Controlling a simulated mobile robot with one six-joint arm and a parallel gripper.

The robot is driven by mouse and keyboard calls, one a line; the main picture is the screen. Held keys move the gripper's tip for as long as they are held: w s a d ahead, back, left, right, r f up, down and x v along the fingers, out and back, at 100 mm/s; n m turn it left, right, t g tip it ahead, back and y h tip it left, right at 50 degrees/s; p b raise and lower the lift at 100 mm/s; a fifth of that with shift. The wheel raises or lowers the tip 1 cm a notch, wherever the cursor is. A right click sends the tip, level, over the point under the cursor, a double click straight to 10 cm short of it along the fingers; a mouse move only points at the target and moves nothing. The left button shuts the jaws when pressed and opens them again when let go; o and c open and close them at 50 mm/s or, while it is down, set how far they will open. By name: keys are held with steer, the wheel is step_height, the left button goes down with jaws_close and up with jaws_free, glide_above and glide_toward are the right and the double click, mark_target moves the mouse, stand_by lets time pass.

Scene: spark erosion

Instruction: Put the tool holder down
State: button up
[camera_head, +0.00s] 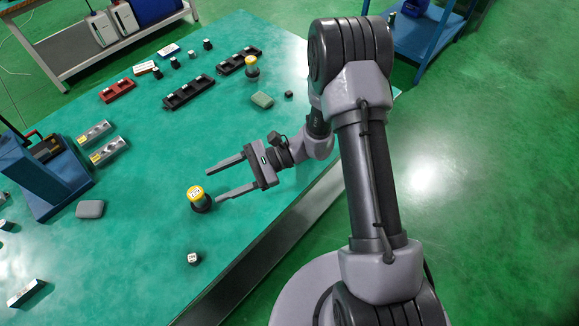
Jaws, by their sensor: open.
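A tool holder with a yellow top and a dark base (199,199) stands upright on the green table (150,235), near its front edge. My gripper (213,186) is open and empty, with its two fingers spread and pointing left. The tool holder is just left of the lower fingertip, outside the jaws. I cannot tell whether that fingertip touches it. A second yellow-topped holder (251,67) stands at the far end of the table, next to a black rack.
Black racks (188,92), a red rack (117,90) and silver blocks (108,151) lie farther back. The table middle is clear.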

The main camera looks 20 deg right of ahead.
steer(key=s+d+r+n+t+h, duration=0.3)
steer(key=s+d+r+n+h, duration=0.2)
steer(key=r, duration=0.5)
steer(key=s+d+r+n+t+h, duration=0.4)
steer(key=s+d+r+h, duration=0.5)
steer(key=r, duration=0.2)
steer(key=shift+s+d+n, duration=0.25)
steer(key=shift+d+n, duration=0.05)
steer(key=shift+n, duration=0.1)
